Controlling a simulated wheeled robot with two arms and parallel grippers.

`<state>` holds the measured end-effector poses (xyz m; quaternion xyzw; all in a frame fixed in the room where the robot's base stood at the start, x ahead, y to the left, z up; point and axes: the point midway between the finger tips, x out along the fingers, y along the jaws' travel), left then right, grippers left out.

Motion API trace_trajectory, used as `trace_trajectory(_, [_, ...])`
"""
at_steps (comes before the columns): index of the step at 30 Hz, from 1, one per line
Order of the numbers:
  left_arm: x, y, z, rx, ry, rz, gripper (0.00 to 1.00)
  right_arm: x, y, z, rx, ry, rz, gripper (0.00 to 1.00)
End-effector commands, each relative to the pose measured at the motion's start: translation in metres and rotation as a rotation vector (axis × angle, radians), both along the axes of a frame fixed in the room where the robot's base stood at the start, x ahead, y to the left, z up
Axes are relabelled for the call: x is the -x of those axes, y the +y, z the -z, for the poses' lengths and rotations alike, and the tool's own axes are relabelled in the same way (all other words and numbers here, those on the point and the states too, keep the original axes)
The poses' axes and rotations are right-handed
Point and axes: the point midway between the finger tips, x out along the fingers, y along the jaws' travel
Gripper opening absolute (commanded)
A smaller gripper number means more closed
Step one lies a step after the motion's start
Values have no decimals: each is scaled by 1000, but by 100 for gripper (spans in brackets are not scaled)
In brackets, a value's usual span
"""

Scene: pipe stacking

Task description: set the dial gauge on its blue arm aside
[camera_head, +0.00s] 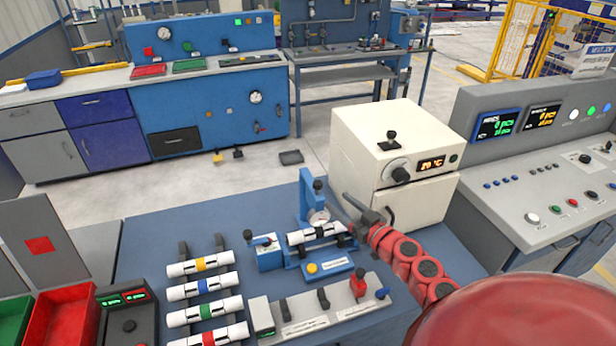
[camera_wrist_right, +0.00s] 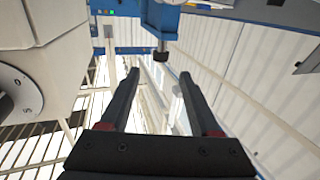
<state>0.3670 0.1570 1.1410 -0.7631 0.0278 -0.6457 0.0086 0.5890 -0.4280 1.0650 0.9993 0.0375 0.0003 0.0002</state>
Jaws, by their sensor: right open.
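The dial gauge (camera_head: 318,217) is mounted on an upright blue arm (camera_head: 306,196) on the table, above a white pipe with black bands (camera_head: 325,232) lying in a blue fixture. My right gripper (camera_head: 358,208) is just right of the gauge, beside the cream oven's front. In the wrist view my right gripper (camera_wrist_right: 158,76) is open, with nothing between its fingers. A blue part with a dark round tip (camera_wrist_right: 160,55) hangs beyond the fingertips there. My left gripper is in neither view.
The cream oven (camera_head: 375,140) stands close behind my right gripper. White pipes with coloured bands (camera_head: 200,264) lie on a rack at left. A grey holder (camera_head: 320,318) stands in front, a red bin (camera_head: 62,310) at far left. The blue tabletop (camera_head: 160,228) is clear at back left.

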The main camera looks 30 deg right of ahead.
Motion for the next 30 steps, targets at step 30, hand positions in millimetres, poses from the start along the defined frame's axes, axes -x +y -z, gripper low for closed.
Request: trace_trajectory(30, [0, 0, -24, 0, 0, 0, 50, -130, 12, 0, 0, 1, -2, 63])
